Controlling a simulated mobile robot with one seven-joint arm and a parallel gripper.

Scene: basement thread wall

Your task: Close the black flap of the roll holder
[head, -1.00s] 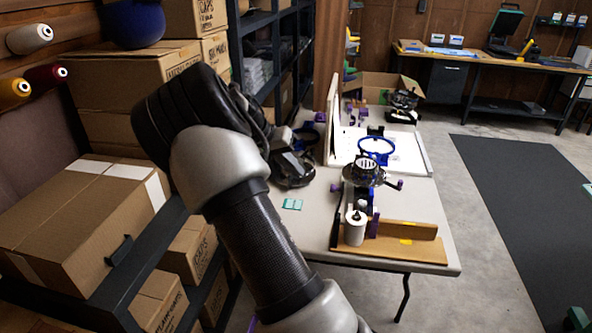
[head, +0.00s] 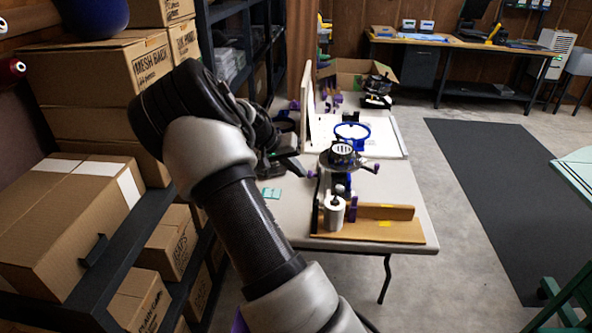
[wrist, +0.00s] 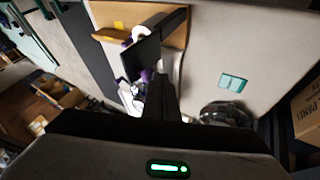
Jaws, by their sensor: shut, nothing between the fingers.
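The roll holder (head: 318,207) stands at the near left end of the wooden boards on the table, with a white roll (head: 335,216) upright beside it. In the wrist view, the black flap (wrist: 142,57) shows as a dark panel standing out beside the white roll (wrist: 140,32). My gripper (wrist: 164,78) is shut and empty, its dark fingertips just below and right of the flap in the picture; whether they touch it I cannot tell. In the head view, my gripper (head: 288,163) is partly hidden behind my arm, left of the roll holder.
The table (head: 405,190) also carries a machine with a blue hoop (head: 352,131) and a small green card (head: 271,193). Shelves with cardboard boxes (head: 70,215) stand close on the left. Open floor with a dark mat (head: 490,180) lies to the right.

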